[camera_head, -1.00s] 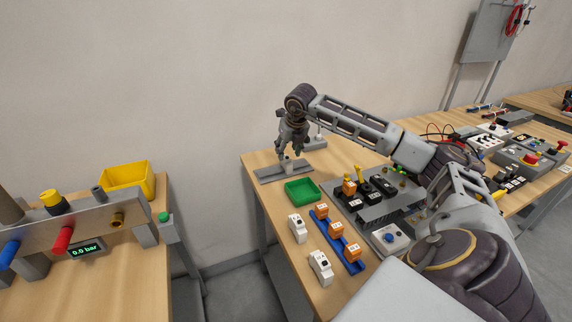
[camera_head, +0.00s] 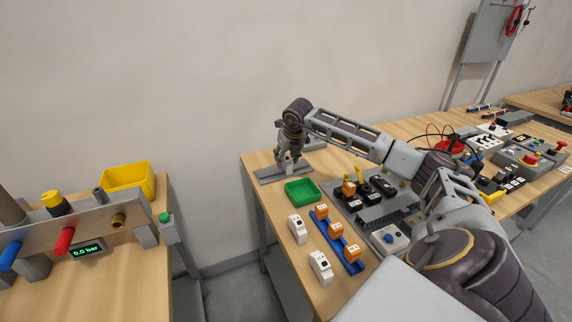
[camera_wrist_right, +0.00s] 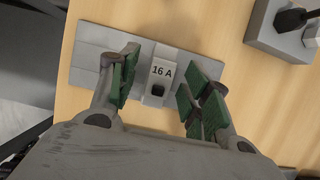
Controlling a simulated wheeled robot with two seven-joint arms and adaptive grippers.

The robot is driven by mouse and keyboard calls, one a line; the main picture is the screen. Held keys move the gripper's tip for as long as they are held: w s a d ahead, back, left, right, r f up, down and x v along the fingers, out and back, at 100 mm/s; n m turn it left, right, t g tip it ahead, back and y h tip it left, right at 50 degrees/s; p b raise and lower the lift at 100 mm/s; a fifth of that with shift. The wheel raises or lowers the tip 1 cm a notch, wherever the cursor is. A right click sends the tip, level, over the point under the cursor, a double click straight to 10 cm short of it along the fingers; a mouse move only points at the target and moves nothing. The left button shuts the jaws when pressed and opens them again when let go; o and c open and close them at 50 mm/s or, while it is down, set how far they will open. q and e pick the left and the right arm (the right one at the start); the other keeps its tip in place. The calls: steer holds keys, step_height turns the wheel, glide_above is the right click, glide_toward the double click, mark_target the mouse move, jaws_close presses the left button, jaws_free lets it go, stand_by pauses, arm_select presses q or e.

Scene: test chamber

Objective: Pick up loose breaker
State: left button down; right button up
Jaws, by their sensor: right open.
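A light grey breaker marked "16 A" (camera_wrist_right: 159,82) stands on a flat grey plate (camera_wrist_right: 88,62) at the far end of the table. In the head view the plate (camera_head: 268,175) shows, with the breaker mostly hidden by the gripper. My right gripper (camera_head: 289,166) is low over the plate. In the right wrist view its two green-padded fingers (camera_wrist_right: 160,92) are open on either side of the breaker, with a gap on both sides. Two white breakers (camera_head: 297,228) (camera_head: 320,266) stand at the near left of the table. My left gripper is not in view.
A green tray (camera_head: 302,191) lies just in front of the plate. A blue rail (camera_head: 345,255) with orange blocks and a grey control panel (camera_head: 375,212) with levers lie nearer. A second bench with a yellow bin (camera_head: 128,178) stands at the left.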

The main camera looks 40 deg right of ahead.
steer(key=shift+w+f, duration=0.25)
steer(key=shift+f, duration=0.4)
steer(key=shift+c, duration=0.2)
jaws_close()
